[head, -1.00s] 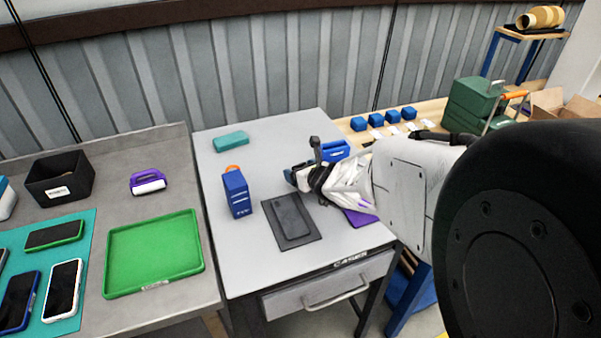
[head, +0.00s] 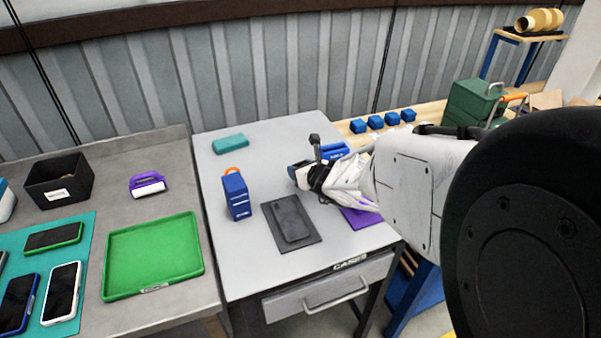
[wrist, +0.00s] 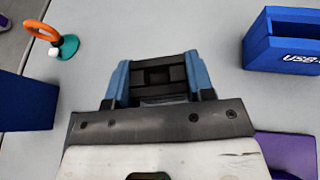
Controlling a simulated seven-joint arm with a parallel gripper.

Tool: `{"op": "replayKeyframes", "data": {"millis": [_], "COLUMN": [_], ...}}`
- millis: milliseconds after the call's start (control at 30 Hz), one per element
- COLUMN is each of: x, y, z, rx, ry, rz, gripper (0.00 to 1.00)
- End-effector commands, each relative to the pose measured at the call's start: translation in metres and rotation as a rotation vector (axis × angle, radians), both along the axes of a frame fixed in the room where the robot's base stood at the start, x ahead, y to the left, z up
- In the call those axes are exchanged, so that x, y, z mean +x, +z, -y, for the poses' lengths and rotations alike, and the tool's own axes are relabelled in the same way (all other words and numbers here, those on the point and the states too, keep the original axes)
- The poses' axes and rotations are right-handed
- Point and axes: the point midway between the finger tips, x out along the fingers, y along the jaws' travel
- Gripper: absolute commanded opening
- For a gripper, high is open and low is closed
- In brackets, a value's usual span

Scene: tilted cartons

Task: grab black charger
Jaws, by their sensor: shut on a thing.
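My gripper (head: 297,174) is over the grey table, right of the blue box and above the far right corner of the dark grey mat. In the wrist view its two blue fingers (wrist: 158,78) are closed on a black, blocky thing, which I take to be the black charger (wrist: 160,76). Only its top shows between the fingers. In the head view the charger is hidden by the gripper, so its height above the table is hard to tell.
A blue box (head: 236,195) stands left of the gripper. A blue USB bin (wrist: 285,42) is to the right. A dark grey mat (head: 268,222) and purple mat (head: 358,219) lie nearer. A teal block (head: 230,143) lies at the back. A green tray (head: 153,285) is left.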

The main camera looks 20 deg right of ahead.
Motion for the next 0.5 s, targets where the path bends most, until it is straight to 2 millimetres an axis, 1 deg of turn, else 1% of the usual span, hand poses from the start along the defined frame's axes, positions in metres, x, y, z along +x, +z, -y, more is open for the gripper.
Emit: {"op": "replayKeyframes", "data": {"millis": [200, 367, 500], "x": [0.000, -0.015, -0.035], "y": [0.022, 0.023, 0.024], "z": [0.000, -0.002, -0.005], "rx": [-0.002, -0.001, 0.000], "ry": [0.001, 0.000, -0.001], "rz": [0.001, 0.001, 0.001], "gripper": [0.25, 0.25, 0.25]}}
